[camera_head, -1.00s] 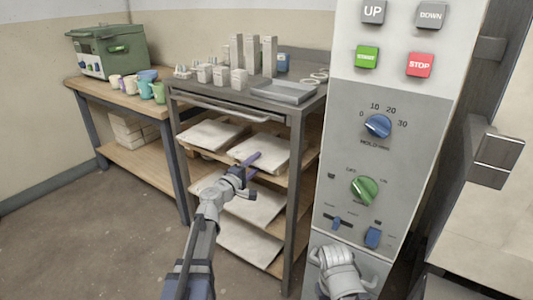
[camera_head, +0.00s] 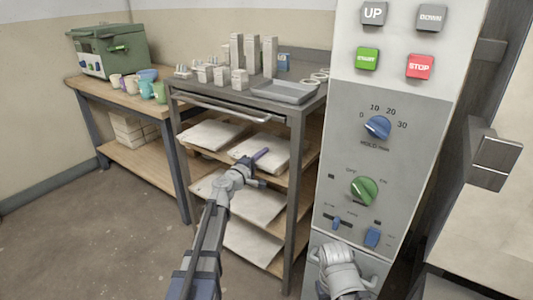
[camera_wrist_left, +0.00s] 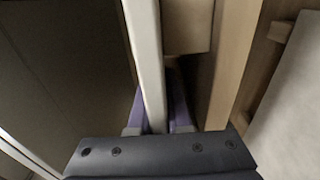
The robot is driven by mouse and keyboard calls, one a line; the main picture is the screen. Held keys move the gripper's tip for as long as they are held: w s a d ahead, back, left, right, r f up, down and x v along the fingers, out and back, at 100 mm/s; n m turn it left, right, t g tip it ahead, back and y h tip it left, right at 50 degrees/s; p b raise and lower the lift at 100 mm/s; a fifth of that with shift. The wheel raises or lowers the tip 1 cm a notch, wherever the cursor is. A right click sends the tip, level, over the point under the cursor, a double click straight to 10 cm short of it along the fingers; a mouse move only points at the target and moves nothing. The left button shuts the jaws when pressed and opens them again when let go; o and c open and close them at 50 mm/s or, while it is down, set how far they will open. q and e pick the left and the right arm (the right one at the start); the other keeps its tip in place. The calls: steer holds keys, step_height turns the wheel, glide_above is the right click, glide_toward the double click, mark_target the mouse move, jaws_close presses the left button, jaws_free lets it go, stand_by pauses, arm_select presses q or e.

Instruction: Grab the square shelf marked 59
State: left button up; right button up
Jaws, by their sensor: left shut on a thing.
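Several pale square shelves lie on the wooden boards of a dark metal rack in the head view. My left gripper (camera_head: 262,155) reaches to the upper right shelf (camera_head: 270,146) there. In the left wrist view, the purple fingers (camera_wrist_left: 157,105) stand on both sides of a pale shelf edge (camera_wrist_left: 146,55), shut on it. I cannot read a 59 or any other mark, so which number the held shelf bears is unclear. My right gripper's fingers do not show.
The rack's metal post (camera_head: 293,200) stands just right of the left gripper. A control panel (camera_head: 350,210) with knobs and buttons fills the right side. Small blocks and a grey tray (camera_head: 285,92) are on the rack top. Floor is open at left.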

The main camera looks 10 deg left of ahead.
arm_select(q)
jaws_close()
stand_by(0.8)
steer(key=shift+r, duration=0.15)
step_height(320, 180, up, 10)
steer(key=p, duration=1)
